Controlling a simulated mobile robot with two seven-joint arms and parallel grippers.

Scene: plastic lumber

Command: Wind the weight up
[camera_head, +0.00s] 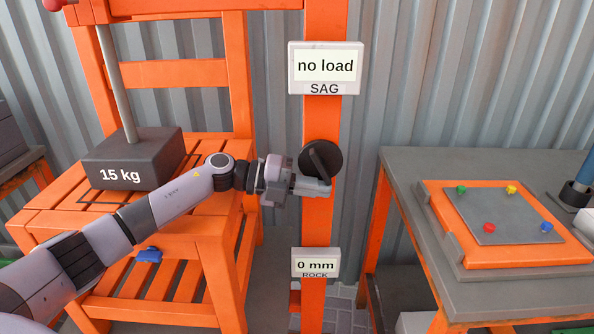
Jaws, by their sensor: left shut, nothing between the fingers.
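The dark grey weight (134,157), marked "15 kg", rests on the slatted seat of an orange chair (200,238). A pale rod (117,85) rises from its top, leaning a little left. A black round crank (322,158) with a dark bar handle is on the orange post. My left gripper (326,188) is shut and empty, just below the crank at the post; I cannot tell whether it touches the crank. A sign (325,67) above reads "no load" over "SAG". A lower sign (315,263) reads "0 mm" over "ROCK". My right gripper is out of view.
A grey table (420,165) on the right holds an orange board (440,192) with a grey plate and coloured pegs. A small blue object (149,255) lies on the chair's lower slats. A corrugated metal wall (430,70) stands behind.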

